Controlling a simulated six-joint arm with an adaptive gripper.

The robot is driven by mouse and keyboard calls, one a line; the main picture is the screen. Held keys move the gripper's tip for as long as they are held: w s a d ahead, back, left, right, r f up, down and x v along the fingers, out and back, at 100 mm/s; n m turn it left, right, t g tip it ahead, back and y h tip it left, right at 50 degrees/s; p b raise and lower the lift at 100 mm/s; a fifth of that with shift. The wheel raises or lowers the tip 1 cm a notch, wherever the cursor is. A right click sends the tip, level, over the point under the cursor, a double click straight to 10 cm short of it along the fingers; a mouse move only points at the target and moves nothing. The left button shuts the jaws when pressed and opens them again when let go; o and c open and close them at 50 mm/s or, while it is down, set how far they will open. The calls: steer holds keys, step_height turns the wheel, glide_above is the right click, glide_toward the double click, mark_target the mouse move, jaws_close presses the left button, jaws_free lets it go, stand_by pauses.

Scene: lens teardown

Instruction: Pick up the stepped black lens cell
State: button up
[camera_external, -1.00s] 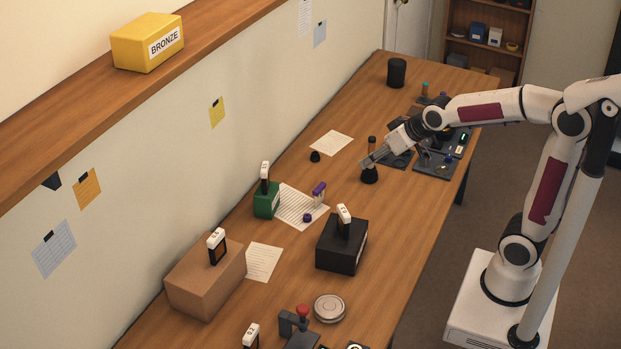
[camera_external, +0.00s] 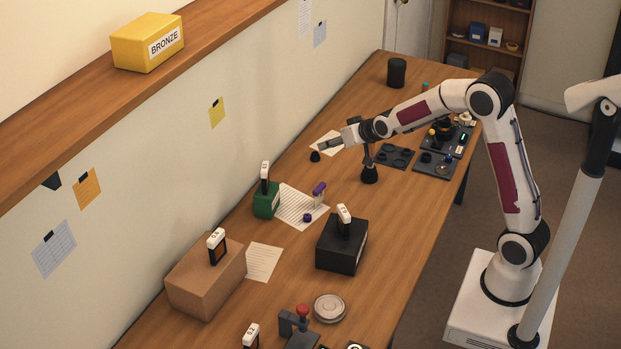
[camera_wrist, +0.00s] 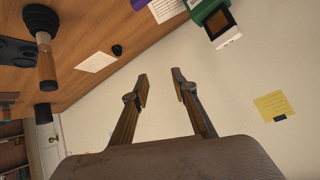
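A small black stepped piece (camera_external: 315,156), which looks like the lens cell, stands on the table by the near-left corner of a white sheet. In the external view my gripper (camera_external: 323,146) appears just above and right of it; the height gap cannot be told. In the wrist view my gripper (camera_wrist: 160,74) is open and empty, its two fingers apart and facing the pale wall. A small dark piece (camera_wrist: 117,50) near the sheet's corner, left of the fingers, appears to be the same cell. Its steps are too small to make out there.
A tall black-based tool with a wooden handle (camera_external: 369,172) stands close under my arm. A green box (camera_external: 266,200) and black box (camera_external: 342,246) stand nearer. Dark trays (camera_external: 437,165) lie to the right, a black cup (camera_external: 397,72) at the far end. The wall (camera_wrist: 220,110) is close.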

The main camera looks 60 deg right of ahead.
steer(key=w+d+f+m+h, duration=0.1)
steer(key=w+d+f+m, duration=0.1)
steer(key=w+d+f, duration=0.45)
steer(key=m+t+h, duration=0.1)
steer(key=h, duration=0.1)
glide_toward(318, 158)
steer(key=shift+x, duration=0.75)
steer(key=shift+w+r, duration=0.1)
steer(key=shift+r, duration=0.05)
steer(key=shift+x, duration=1.3)
steer(key=shift+w, duration=0.1)
steer(key=shift+w+d+f, duration=0.25)
steer(key=shift+w+d, duration=0.65)
steer(key=shift+w, duration=0.25)
steer(key=shift+x, duration=1.1)
